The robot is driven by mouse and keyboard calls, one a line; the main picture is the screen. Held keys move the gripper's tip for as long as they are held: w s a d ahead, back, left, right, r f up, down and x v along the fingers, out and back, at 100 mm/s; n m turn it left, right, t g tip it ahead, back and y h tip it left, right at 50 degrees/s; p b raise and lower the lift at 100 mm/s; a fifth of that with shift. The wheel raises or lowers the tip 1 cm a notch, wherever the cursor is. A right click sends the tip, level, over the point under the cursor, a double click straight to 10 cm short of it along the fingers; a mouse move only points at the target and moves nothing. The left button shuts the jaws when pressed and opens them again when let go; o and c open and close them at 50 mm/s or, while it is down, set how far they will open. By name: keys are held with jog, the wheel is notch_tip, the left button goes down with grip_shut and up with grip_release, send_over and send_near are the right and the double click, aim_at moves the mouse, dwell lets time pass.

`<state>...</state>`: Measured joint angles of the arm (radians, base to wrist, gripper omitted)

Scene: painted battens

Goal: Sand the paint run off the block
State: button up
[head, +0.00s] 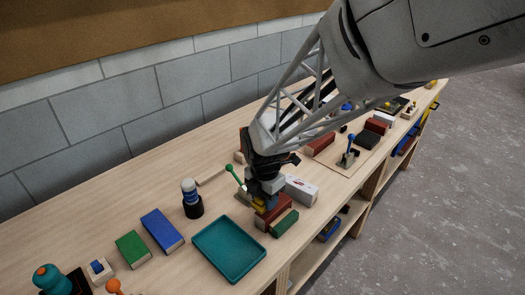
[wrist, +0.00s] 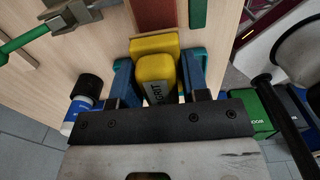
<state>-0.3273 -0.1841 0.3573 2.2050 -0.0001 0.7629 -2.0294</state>
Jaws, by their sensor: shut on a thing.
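My gripper (head: 264,188) has its two blue fingers closed on a yellow sanding block (wrist: 155,72) with "GRIT" lettering, in the wrist view. In the head view only a little of its yellow (head: 260,202) shows under my gripper. A red-brown block (head: 273,213) lies just at the sanding block, and it also shows in the wrist view (wrist: 154,14). A green block (head: 284,223) lies along its near side. I cannot tell whether the sanding block touches the red-brown block. No paint run can be made out. A green-handled clamp (head: 235,175) stands to the left.
A teal tray (head: 229,273) lies in front at left. A white box (head: 300,190) is close on the right. More blocks and a blue-handled clamp (head: 349,153) lie beyond.

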jog(key=shift+r, duration=2.1)
